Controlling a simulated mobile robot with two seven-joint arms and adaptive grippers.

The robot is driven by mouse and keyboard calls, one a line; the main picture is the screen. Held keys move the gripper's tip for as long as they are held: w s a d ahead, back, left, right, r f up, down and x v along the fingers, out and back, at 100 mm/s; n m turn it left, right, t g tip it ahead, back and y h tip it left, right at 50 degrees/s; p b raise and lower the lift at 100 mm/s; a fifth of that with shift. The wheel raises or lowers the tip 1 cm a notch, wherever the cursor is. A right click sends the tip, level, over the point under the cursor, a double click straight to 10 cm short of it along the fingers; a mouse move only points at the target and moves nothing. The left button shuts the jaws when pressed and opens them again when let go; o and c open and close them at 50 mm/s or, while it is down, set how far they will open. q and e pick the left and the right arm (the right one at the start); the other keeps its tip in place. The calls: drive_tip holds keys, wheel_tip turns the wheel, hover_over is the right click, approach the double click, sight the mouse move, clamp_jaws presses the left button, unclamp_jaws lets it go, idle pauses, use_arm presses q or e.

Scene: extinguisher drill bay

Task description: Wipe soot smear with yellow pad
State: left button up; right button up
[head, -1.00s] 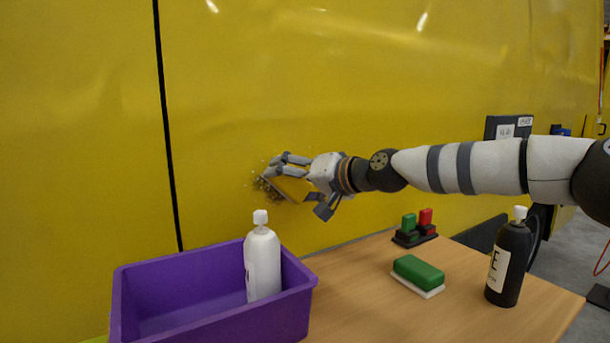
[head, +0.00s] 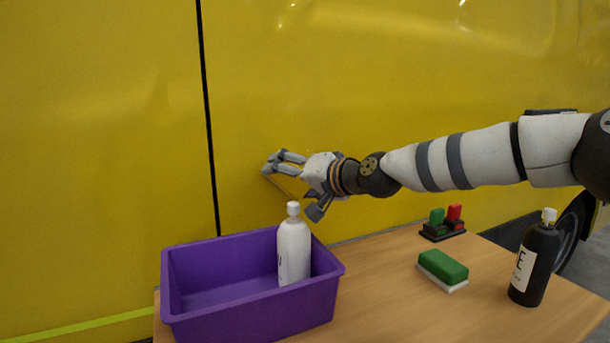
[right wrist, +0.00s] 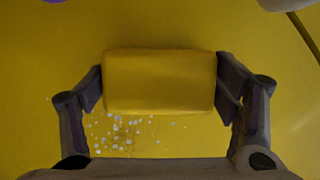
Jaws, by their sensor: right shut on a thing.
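My right gripper (head: 275,168) is shut on the yellow pad and holds it against the large yellow panel (head: 400,70). In the right wrist view the pad (right wrist: 160,82) is a rounded block clamped between both fingers (right wrist: 160,85). Just below it, white specks and a faint dark trace of the soot smear (right wrist: 122,130) show on the panel. In the head view no dark smear can be made out, and the pad is hard to tell from the panel. My left gripper is not in view.
A purple crate (head: 253,310) with a white bottle (head: 294,252) stands on the wooden table (head: 390,305), below my right gripper. To the right are a green-and-white sponge (head: 442,268), a black bottle (head: 535,265) and a holder with green and red pieces (head: 443,232).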

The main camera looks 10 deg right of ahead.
drive_tip(key=shift+s+a+r, duration=0.1)
drive_tip(key=shift+a+r, duration=0.05)
drive_tip(key=shift+a, duration=0.15)
drive_tip(key=shift+d+r, duration=0.1)
drive_tip(key=shift+r, duration=0.65)
drive_tip(key=shift+w+d+f+b, duration=0.15)
drive_tip(key=shift+w+d+f, duration=0.05)
drive_tip(key=shift+d, duration=0.55)
drive_tip(key=shift+w+d+f+b, duration=0.15)
drive_tip(key=shift+w+d, duration=0.05)
drive_tip(key=shift+d, duration=0.5)
drive_tip(key=shift+d+r, duration=0.15)
drive_tip(key=shift+d, duration=0.25)
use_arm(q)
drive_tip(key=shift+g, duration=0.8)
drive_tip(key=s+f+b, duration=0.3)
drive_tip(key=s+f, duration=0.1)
use_arm(e)
drive_tip(key=w+d, duration=0.2)
drive_tip(key=d, duration=0.7)
drive_tip(key=shift+d, duration=0.4)
